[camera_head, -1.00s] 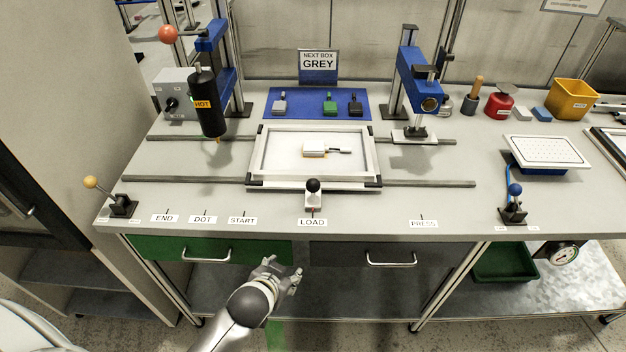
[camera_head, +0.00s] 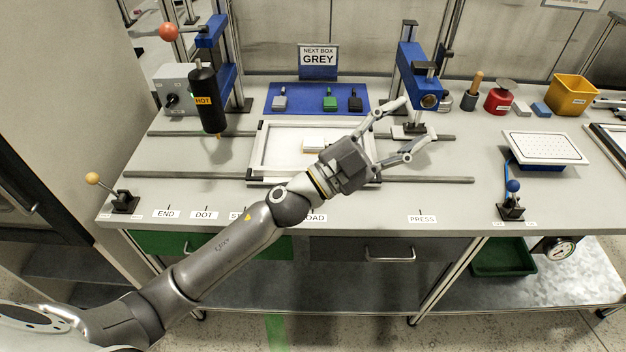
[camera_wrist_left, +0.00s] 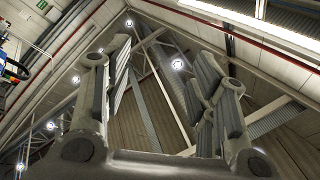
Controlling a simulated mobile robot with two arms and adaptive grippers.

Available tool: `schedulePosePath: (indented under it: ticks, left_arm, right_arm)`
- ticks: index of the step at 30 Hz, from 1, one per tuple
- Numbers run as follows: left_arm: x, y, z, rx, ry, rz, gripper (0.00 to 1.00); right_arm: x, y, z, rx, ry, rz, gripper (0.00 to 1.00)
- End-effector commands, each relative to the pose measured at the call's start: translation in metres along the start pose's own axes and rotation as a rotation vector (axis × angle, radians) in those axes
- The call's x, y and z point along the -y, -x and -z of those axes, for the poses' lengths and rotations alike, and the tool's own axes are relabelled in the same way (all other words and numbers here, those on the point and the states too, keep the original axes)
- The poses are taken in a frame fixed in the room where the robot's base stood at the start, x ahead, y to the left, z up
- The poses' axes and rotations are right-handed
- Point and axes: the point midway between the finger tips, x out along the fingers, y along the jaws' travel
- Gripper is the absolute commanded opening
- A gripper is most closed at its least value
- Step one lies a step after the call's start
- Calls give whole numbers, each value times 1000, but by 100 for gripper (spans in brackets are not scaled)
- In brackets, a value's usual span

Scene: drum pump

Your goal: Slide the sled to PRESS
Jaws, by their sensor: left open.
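The sled (camera_head: 262,148) is a white framed tray on two grey rails, near the middle of the table in the head view. My left forearm and gripper cover its front right part, its knob handle and part of the LOAD label (camera_head: 316,218). A small pale box (camera_head: 312,146) lies in the tray, partly hidden. The PRESS label (camera_head: 422,219) is on the front edge at the right. My left gripper (camera_head: 408,130) is open and empty, above the tray's right side, fingers spread to the right. The left wrist view shows both fingers (camera_wrist_left: 160,95) apart against the ceiling.
A blue press (camera_head: 418,75) stands behind the rails at the right. A black HOT cylinder (camera_head: 207,100) hangs over the left. Levers stand at the left (camera_head: 122,195) and right (camera_head: 512,200) front. The front table strip near PRESS is clear.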

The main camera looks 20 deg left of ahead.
Motion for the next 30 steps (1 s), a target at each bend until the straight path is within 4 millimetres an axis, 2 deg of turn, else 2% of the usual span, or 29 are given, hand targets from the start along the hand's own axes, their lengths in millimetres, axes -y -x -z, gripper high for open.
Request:
schedulePosePath:
  ticks: [1, 3, 6, 8, 10, 13, 17, 21, 25, 27, 30]
  left_arm:
    - [-12, -10, 12, -65, -51, -101, 52]
    - [-34, -15, 22, -133, -111, -256, 52]
    - [-65, -13, 21, -179, -197, -492, 52]
    - [-80, -6, 13, -177, -248, -639, 52]
    - [-91, 6, -4, -143, -306, -810, 52]
    - [-92, 30, -39, -36, -387, -1044, 52]
    - [-64, 68, -90, 200, -475, -1306, 52]
    - [-11, 107, -130, 501, -533, -1484, 52]
    - [34, 133, -148, 728, -555, -1559, 52]
    - [49, 142, -152, 807, -559, -1579, 52]
    - [60, 149, -155, 869, -559, -1590, 52]
  right_arm:
    - [0, 0, 0, 0, 0, 0, 40]
    - [0, 0, 0, 1, 0, 0, 40]
    - [0, 1, 0, 1, 0, 0, 40]
    - [0, 1, 0, 1, 0, 0, 40]
    - [0, 1, 0, 1, 0, 0, 40]
    - [0, 2, 0, 1, 0, 0, 40]
    - [0, 2, 0, 1, 0, 0, 40]
    - [0, 2, 0, 1, 0, 0, 40]
    - [0, 2, 0, 0, 0, 0, 40]
    - [0, 2, 0, 0, 0, 0, 40]
    - [0, 3, 0, 0, 0, 0, 40]
